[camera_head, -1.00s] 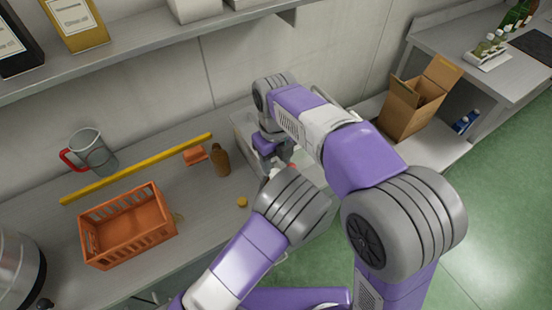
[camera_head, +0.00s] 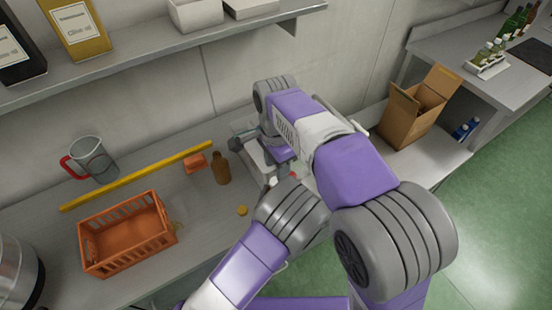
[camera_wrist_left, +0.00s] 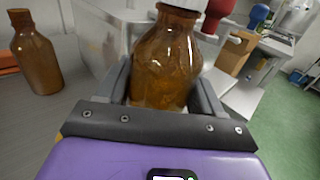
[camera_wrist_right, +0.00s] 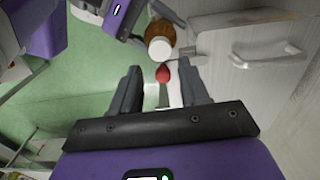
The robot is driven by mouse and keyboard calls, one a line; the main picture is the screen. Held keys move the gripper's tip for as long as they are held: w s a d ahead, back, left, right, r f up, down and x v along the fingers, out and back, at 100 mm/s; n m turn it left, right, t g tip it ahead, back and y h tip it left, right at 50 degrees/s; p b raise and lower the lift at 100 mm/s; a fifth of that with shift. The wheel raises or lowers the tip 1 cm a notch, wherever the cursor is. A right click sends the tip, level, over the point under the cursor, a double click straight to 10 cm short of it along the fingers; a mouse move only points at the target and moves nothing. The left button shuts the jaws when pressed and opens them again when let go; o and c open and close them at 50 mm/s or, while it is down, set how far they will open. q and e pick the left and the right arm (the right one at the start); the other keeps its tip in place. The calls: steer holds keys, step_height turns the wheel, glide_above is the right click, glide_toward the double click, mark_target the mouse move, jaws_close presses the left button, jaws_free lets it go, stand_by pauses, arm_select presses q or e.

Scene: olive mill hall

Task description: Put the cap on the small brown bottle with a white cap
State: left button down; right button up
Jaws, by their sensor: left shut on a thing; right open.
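My left gripper (camera_wrist_left: 165,100) is shut on a small brown bottle (camera_wrist_left: 165,65), held upright between its fingers. A white cap (camera_wrist_right: 160,48) shows at the bottle's mouth in the right wrist view; I cannot tell whether it is screwed tight. My right gripper (camera_wrist_right: 163,85) is open and faces the capped end of the bottle, apart from it. A red-tipped thing (camera_wrist_right: 162,73) shows between its fingers, apparently beyond them. In the head view my right gripper (camera_head: 284,170) is partly hidden, and my arm hides the held bottle.
Another brown bottle (camera_head: 221,169) stands uncapped on the bench. A yellow cap (camera_head: 242,211), an orange block (camera_head: 195,163), a yellow bar (camera_head: 137,177) and an orange crate (camera_head: 128,262) lie nearby. A pale box (camera_wrist_left: 105,40) stands behind the held bottle.

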steer(key=n, duration=0.3)
steer(key=shift+r+n, duration=0.2)
steer(key=shift+n, duration=0.2)
steer(key=n, duration=0.5)
steer(key=shift+r, duration=0.25)
steer(key=n, duration=0.5)
steer(key=shift+r, duration=0.3)
steer(key=n, duration=0.4)
steer(key=shift+r, duration=0.2)
steer(key=shift+f, duration=0.1)
steer(key=shift+f, duration=3.95)
steer(key=shift+c, duration=0.2)
